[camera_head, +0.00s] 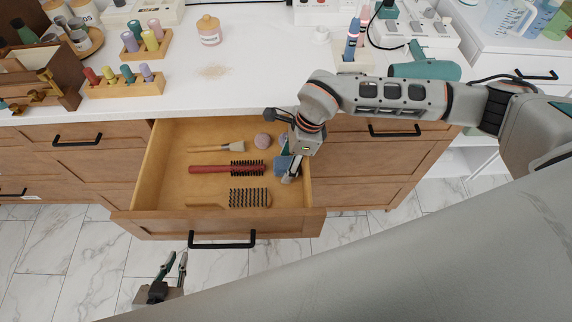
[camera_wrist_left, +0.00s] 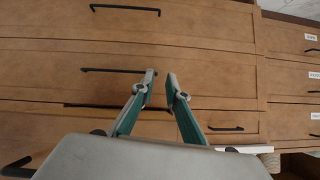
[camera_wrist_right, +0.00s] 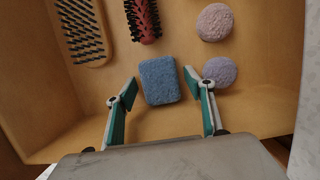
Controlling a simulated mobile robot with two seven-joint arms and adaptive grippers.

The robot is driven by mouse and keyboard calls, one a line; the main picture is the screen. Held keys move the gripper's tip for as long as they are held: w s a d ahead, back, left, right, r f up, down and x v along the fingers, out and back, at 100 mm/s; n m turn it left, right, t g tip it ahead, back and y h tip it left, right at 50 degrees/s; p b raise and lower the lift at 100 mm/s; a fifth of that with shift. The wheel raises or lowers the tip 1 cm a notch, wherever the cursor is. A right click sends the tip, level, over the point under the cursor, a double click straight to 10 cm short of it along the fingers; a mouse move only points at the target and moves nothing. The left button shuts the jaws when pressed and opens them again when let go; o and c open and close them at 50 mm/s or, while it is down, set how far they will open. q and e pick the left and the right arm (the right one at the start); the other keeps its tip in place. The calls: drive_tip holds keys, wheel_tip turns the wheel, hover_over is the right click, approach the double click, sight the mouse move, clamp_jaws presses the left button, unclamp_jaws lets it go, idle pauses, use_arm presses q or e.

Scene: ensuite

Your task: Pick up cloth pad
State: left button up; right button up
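A blue rectangular pad (camera_wrist_right: 158,81), which looks like the cloth pad, lies flat on the open drawer's floor. In the head view the pad (camera_head: 281,164) is partly hidden by my right gripper (camera_head: 287,175), which reaches down into the drawer's right side. In the right wrist view my right gripper (camera_wrist_right: 166,92) is open, its fingertips on either side of the pad's near end, with gaps on both sides. My left gripper (camera_head: 175,266) is low in front of the drawer, empty, its fingers a little apart; it also shows in the left wrist view (camera_wrist_left: 160,76).
The open drawer (camera_head: 163,158) also holds a red brush (camera_head: 210,169), a wooden comb-like brush (camera_head: 249,198), a pale-handled brush (camera_head: 218,147), a pink round puff (camera_wrist_right: 214,22) and a lilac puff (camera_wrist_right: 220,72). The drawer's walls stand close around my right gripper. A white counter (camera_head: 256,72) is above.

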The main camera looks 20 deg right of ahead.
sight(288, 163)
drive_tip(key=c, duration=0.6)
drive_tip(key=shift+c, duration=0.2)
drive_tip(key=shift+r, duration=0.15)
wheel_tip(288, 163, up, 20)
drive_tip(key=p, duration=0.1)
drive_tip(key=shift+c, duration=0.4)
